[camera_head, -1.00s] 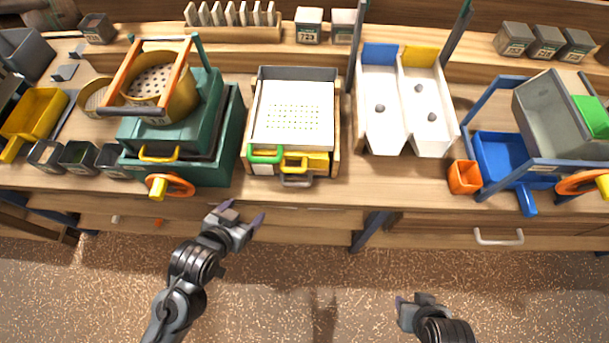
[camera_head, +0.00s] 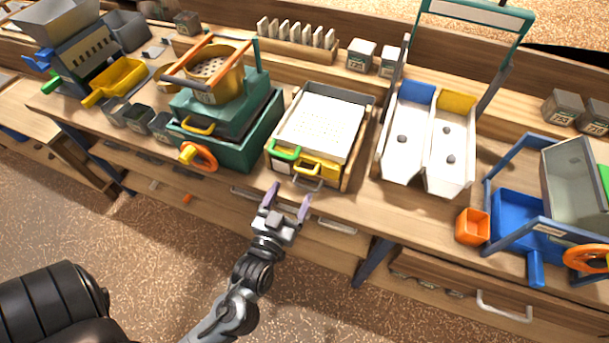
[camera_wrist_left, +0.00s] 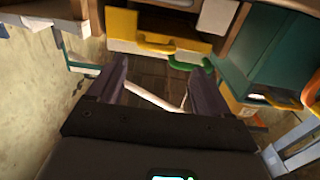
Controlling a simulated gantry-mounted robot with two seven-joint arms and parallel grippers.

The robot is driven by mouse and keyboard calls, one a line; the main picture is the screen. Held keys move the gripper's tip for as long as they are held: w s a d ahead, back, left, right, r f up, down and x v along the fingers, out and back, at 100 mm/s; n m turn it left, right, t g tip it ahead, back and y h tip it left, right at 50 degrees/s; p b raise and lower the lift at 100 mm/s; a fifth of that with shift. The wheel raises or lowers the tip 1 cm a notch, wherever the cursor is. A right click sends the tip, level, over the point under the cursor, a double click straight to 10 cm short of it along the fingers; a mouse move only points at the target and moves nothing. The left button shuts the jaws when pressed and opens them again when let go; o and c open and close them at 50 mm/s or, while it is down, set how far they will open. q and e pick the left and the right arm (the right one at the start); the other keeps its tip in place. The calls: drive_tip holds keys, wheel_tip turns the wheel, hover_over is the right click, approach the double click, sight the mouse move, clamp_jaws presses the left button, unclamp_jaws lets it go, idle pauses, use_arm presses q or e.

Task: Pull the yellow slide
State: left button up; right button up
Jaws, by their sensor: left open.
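The yellow slide (camera_head: 316,166) is at the front of a wooden box with a perforated white top (camera_head: 320,126), and it has a yellow loop handle. A green handle (camera_head: 286,151) is left of it and a grey handle (camera_head: 307,183) sits below. My left gripper (camera_head: 289,197) is open and empty in front of the bench edge, just short of these handles and not touching them. In the left wrist view the yellow slide (camera_wrist_left: 122,24) and green handle (camera_wrist_left: 190,64) show beyond the spread fingers (camera_wrist_left: 162,88). My right gripper is out of view.
A teal machine (camera_head: 235,137) with an orange wheel (camera_head: 203,158) stands left of the box. A white two-lane tray (camera_head: 403,155) stands right, with an orange cup (camera_head: 472,226) and blue bin (camera_head: 520,214) beyond.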

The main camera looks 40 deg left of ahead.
use_arm(q)
drive_tip(key=x, duration=0.4)
drive_tip(key=b+x, duration=0.1)
drive_tip(key=x, duration=0.1)
drive_tip(key=shift+d+f, duration=0.1)
drive_tip(key=shift+d, duration=0.2)
drive_tip(key=shift+w+a, duration=0.2)
drive_tip(key=shift+w, duration=0.4)
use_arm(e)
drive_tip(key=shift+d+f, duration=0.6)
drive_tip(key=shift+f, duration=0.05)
